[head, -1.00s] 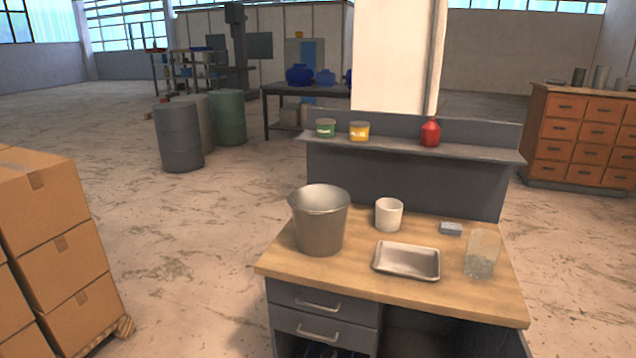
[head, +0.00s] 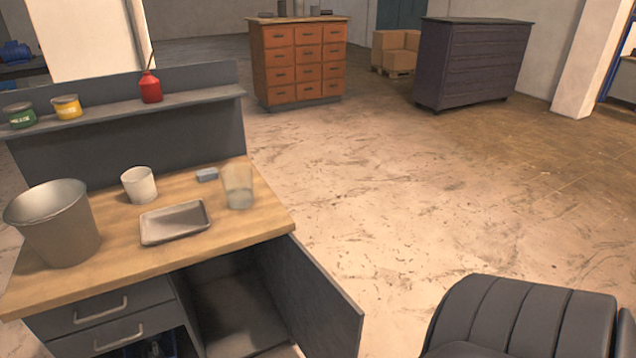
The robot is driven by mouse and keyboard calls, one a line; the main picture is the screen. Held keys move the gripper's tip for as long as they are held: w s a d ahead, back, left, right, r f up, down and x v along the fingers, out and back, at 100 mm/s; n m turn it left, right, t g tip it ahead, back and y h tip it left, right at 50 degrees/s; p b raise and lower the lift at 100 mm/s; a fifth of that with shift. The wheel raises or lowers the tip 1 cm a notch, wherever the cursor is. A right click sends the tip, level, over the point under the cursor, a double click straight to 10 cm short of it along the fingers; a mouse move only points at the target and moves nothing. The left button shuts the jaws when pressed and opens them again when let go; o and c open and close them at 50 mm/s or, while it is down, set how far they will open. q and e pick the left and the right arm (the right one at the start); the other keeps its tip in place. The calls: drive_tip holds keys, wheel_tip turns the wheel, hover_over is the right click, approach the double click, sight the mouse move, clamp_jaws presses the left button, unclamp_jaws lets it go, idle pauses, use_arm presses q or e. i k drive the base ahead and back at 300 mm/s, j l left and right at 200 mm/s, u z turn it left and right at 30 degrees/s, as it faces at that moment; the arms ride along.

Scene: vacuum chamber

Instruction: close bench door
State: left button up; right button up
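The workbench (head: 250,214) stands at the left of the head view, with a wooden top and a dark grey body. Its door (head: 312,300) is a flat dark grey panel, hinged at the bench's right side and standing open toward me and to the right. The compartment (head: 232,305) behind it shows as an open, empty-looking space. The door's lower edge is cut off by the frame. Neither of my grippers is in view.
A bucket (head: 58,225), a white cup (head: 139,185), a metal tray (head: 175,222) and a clear beaker (head: 238,186) stand on the bench top. A black padded seat (head: 520,318) is at the lower right. Floor (head: 400,200) between door and cabinets is clear.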

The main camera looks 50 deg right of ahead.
sight(327, 322)
drive_tip(key=k+l, duration=0.1)
drive_tip(key=l, duration=0.35)
drive_tip(key=k+l+u, duration=0.1)
drive_tip(key=l, duration=0.35)
drive_tip(key=k+l, duration=0.1)
drive_tip(key=l, duration=0.35)
drive_tip(key=k+l+u, duration=0.1)
drive_tip(key=l, duration=0.35)
drive_tip(key=k+l, duration=0.15)
drive_tip(key=l, duration=0.3)
drive_tip(key=k+l+u, duration=0.1)
drive_tip(key=l, duration=0.35)
drive_tip(key=k+l, duration=0.15)
drive_tip(key=l, duration=0.25)
drive_tip(key=k+l+u, duration=0.1)
drive_tip(key=l, duration=0.35)
